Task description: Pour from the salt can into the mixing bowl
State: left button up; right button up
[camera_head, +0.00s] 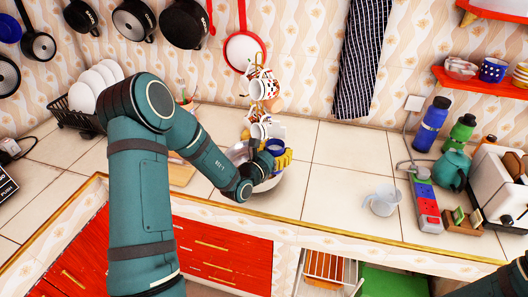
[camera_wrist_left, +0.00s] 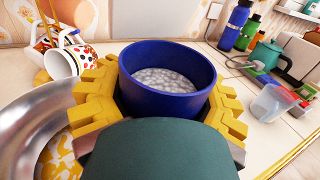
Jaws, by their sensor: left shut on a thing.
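The salt can (camera_head: 275,147) is a round blue open-topped container. In the left wrist view the salt can (camera_wrist_left: 168,93) looks about upright, with white grainy contents inside. My left gripper (camera_head: 283,158) is shut on it; its yellow fingers (camera_wrist_left: 100,92) press against both sides. The mixing bowl (camera_head: 267,184) is shiny metal and stands on the counter below the gripper, partly hidden by my left arm. In the left wrist view the mixing bowl (camera_wrist_left: 22,122) is at the left, with a yellow-and-white patch inside. My right gripper is out of view.
A stand of patterned mugs (camera_head: 262,87) stands close behind the bowl. A clear jug (camera_head: 382,200) is to the right. Farther right are a power strip (camera_head: 425,200), a teal kettle (camera_head: 453,168) and bottles (camera_head: 431,124). The counter between bowl and jug is clear.

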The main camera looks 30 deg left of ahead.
pick_arm(q)
jog(key=shift+w+r, duration=0.15)
jog(key=shift+r, duration=0.1)
jog(key=shift+a, duration=0.1)
